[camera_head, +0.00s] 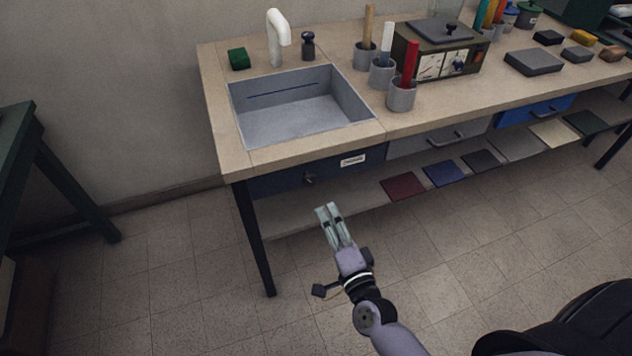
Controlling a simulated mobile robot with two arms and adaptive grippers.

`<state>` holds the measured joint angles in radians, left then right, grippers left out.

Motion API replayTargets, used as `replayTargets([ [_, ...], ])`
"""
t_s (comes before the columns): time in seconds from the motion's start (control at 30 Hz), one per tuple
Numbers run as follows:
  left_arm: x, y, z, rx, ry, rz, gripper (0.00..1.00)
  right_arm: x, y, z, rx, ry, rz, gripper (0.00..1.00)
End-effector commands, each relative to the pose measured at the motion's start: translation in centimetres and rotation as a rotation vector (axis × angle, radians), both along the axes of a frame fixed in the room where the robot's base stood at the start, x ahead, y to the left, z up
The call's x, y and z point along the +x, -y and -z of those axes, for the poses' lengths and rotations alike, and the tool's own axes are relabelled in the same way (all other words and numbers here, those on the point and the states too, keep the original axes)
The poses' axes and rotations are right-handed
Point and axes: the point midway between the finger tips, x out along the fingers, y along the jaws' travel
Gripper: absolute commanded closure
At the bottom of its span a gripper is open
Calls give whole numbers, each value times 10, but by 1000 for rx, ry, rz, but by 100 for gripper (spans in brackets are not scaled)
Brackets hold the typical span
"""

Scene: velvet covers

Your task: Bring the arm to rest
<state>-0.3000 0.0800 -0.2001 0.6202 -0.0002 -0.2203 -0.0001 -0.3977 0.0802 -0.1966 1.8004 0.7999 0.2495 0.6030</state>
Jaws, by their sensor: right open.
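My right gripper (329,214) is in the lower middle of the head view, at the end of my right arm (395,338). It hangs over the floor, in front of the workbench and below the level of its top. Its fingers point up and away toward the bench front. They look close together, with a narrow gap and nothing visible between them. My left gripper is not in view.
A workbench (290,164) with a sink (300,110) spans the back. Its drawers, including a dark blue labelled drawer (275,182), look shut. Colored cloths, such as a red one (403,186), lie on the lower shelf. The floor (170,270) to the left is clear.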

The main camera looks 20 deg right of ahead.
Motion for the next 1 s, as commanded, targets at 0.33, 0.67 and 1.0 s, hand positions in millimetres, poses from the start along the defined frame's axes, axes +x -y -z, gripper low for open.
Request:
replayTargets([
  [0.33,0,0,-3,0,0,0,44,-6,-6,45,-118,-94,-39,47],
  [0.67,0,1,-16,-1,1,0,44,-106,-9,260,-697,-557,-360,47],
  [1.0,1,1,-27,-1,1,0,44,-301,33,402,-1159,-969,-886,47],
])
